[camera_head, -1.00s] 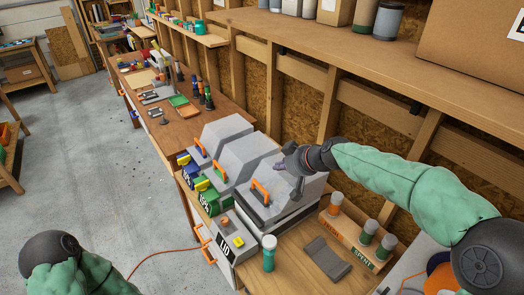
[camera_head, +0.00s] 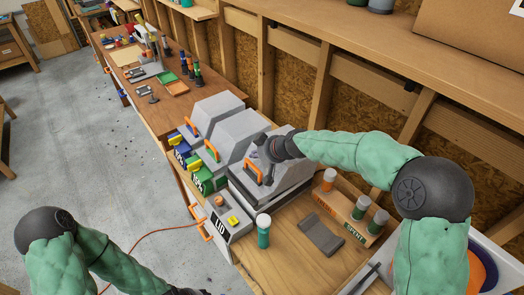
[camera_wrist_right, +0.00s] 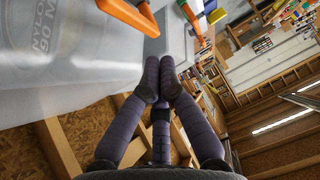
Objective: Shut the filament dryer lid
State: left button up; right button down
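The nearest filament dryer (camera_head: 243,190) is a grey box in a row of similar ones on the bench. Its sloped lid (camera_head: 292,174) has an orange handle (camera_head: 252,171) at the front. The lid looks down or nearly down; I cannot tell whether it is fully shut. My right gripper (camera_head: 268,150) is over the lid, just behind the handle. In the right wrist view its fingertips (camera_wrist_right: 159,78) are together with nothing between them, beside the pale lid face (camera_wrist_right: 60,50) and the handle (camera_wrist_right: 128,14).
Two more grey dryers (camera_head: 215,108) stand farther back. A control box (camera_head: 227,220), a green bottle (camera_head: 263,232), a grey pad (camera_head: 321,237) and a wooden rack with bottles (camera_head: 345,215) surround the near dryer. A shelf (camera_head: 400,55) runs above.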

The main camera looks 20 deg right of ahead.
pick_arm(q)
jog(key=shift+f+b, duration=0.3)
jog(key=shift+f, duration=0.2)
pick_arm(e)
jog(key=shift+s+a+f, duration=0.1)
jog(key=shift+f, duration=1.2)
pick_arm(q)
notch_tip(320, 180, down, 4)
jog(key=b, duration=0.4)
pick_arm(e)
jog(key=f, duration=0.1)
jog(key=a+f, duration=0.2)
jog(key=shift+s+f, duration=0.3)
jog(key=shift+d+r+p, duration=0.1)
jog(key=shift+r+p, duration=0.2)
jog(key=shift+r, duration=0.2)
notch_tip(320, 180, up, 4)
jog(key=p, duration=0.2)
jog(key=shift+f+p, duration=0.2)
jog(key=shift+p, duration=0.1)
pick_arm(q)
jog(key=r, duration=0.3)
jog(key=shift+s+a+r+p, duration=0.2)
jog(key=shift+s+r+p, duration=0.1)
jog(key=shift+s+r, duration=0.1)
pick_arm(e)
jog(key=v, duration=0.9)
jog(key=shift+s+a+r, duration=0.15)
jog(key=shift+s+a, duration=0.05)
jog(key=shift+s, duration=0.3)
